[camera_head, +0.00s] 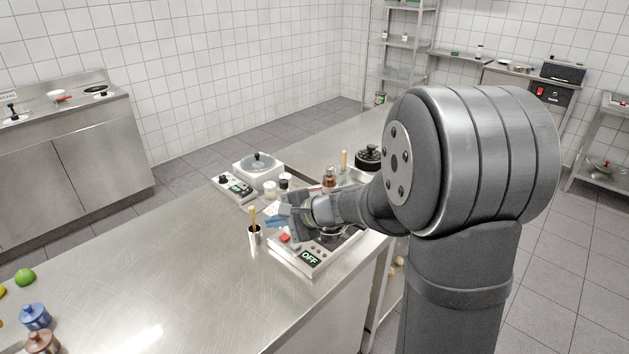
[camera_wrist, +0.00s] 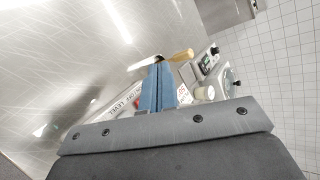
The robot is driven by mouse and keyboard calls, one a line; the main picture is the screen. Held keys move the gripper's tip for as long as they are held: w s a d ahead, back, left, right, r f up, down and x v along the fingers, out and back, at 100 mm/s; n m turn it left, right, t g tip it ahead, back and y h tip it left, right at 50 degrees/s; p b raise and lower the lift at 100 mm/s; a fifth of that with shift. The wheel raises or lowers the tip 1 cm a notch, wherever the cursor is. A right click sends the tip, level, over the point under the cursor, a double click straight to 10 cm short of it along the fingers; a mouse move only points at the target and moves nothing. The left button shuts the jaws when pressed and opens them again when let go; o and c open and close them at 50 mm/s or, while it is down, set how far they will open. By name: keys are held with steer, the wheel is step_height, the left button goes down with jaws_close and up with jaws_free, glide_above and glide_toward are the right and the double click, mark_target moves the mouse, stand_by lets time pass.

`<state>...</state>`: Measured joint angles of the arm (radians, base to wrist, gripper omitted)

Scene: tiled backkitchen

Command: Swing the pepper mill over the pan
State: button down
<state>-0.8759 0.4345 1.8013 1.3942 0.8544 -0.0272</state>
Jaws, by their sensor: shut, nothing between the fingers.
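A reddish-brown upright object (camera_head: 329,178), perhaps the pepper mill, stands behind my forearm; its lower part is hidden. A dark round pan (camera_head: 334,236) appears to sit on the cooker (camera_head: 292,262), which reads OFF; my wrist covers much of both. My gripper (camera_head: 274,221) has blue fingers, shut and empty, above the cooker's left side and close to a metal cup (camera_head: 254,236) with a wooden-handled tool (camera_head: 252,216). In the wrist view the shut fingers (camera_wrist: 159,72) point towards the wooden handle (camera_wrist: 182,56). No pepper mill can be made out there.
A scale-like device (camera_head: 236,187), a lidded pot (camera_head: 260,166) and small jars (camera_head: 270,187) stand behind the gripper. A dark pot (camera_head: 368,157) is at the back. A blue pot (camera_head: 35,316) and a green lime (camera_head: 25,276) lie front left. The steel counter's middle left is clear.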

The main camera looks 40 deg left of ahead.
steer(key=w+r+n+t+h, duration=0.1)
steer(key=w+n+t+h, duration=0.2)
steer(key=w+n, duration=0.4)
steer(key=n+t+h, duration=0.1)
steer(key=n+t, duration=0.4)
steer(key=n, duration=0.1)
glide_toward(316, 187)
steer(key=x, duration=0.3)
steer(key=a+r+x, duration=0.1)
steer(key=x, duration=0.5)
steer(key=shift+w+a, duration=0.3)
steer(key=shift+w, duration=0.05)
steer(key=shift+s+d+m, duration=0.1)
steer(key=shift+m, duration=0.2)
steer(key=shift+s+d+m+t+h, duration=0.3)
steer(key=shift+d+m+t+h, duration=0.15)
steer(key=shift+m, duration=0.25)
steer(key=shift+s+d+m+t+h, duration=0.35)
steer(key=shift+d+m, duration=0.1)
steer(key=shift+m, duration=0.25)
steer(key=shift+s+d, duration=0.75)
steer(key=shift+s, duration=0.15)
steer(key=s+a+v, duration=0.1)
steer(key=v, duration=0.9)
steer(key=shift+a, duration=0.15)
steer(key=shift+w+r, duration=0.1)
